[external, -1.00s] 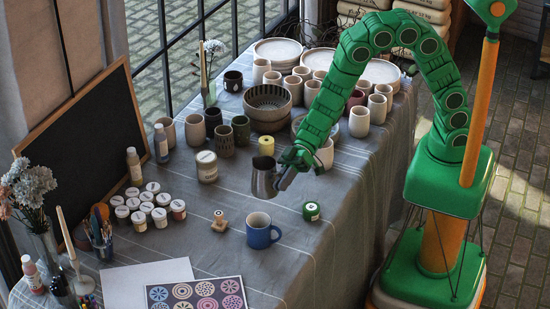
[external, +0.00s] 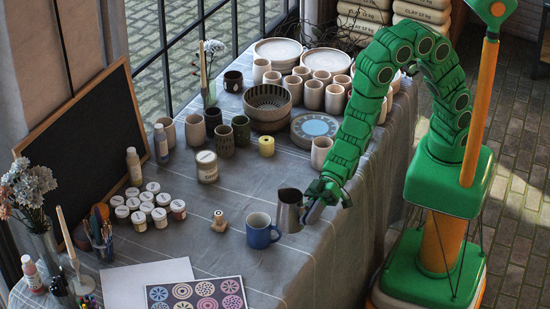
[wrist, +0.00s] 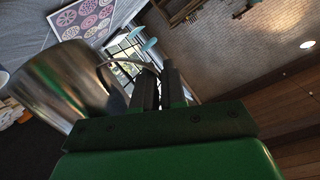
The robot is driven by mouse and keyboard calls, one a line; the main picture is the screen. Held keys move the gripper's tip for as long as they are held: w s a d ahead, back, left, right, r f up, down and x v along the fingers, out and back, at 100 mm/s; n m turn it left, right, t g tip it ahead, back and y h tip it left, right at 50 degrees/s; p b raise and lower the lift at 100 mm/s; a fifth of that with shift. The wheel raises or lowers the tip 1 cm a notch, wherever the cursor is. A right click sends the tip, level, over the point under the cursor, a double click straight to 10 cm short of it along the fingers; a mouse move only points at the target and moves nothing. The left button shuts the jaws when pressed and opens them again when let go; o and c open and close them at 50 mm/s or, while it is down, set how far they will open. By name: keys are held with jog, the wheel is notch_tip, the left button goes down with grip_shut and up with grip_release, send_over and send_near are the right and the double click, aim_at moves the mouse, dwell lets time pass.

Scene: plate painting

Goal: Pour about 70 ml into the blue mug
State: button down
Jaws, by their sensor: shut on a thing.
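The blue mug (external: 260,238) stands upright near the table's front edge, its handle to the right. A metal pitcher (external: 289,217) is just right of and slightly above the mug, close to its rim. My gripper (external: 307,208) is shut on the pitcher's handle side. In the wrist view the pitcher (wrist: 62,85) fills the left, and the gripper's dark fingers (wrist: 158,88) close on its handle. The pitcher looks near upright, perhaps slightly tilted; I cannot tell exactly. No stream shows. The inside of the mug and the liquid level are too small to tell.
A small wooden stamp-like piece (external: 219,221) stands left of the mug. A patterned sheet (external: 198,294) lies in front. Several paint jars (external: 148,208) stand at left. A yellow spool (external: 266,146) and a pale cup (external: 320,152) stand behind. The cloth between them is clear.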

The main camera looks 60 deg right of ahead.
notch_tip(320, 180, down, 14)
jog(key=s, duration=0.2)
jog(key=shift+a, duration=0.4)
dwell(0.4)
jog(key=shift+w+r, duration=0.1)
jog(key=shift+r, duration=0.05)
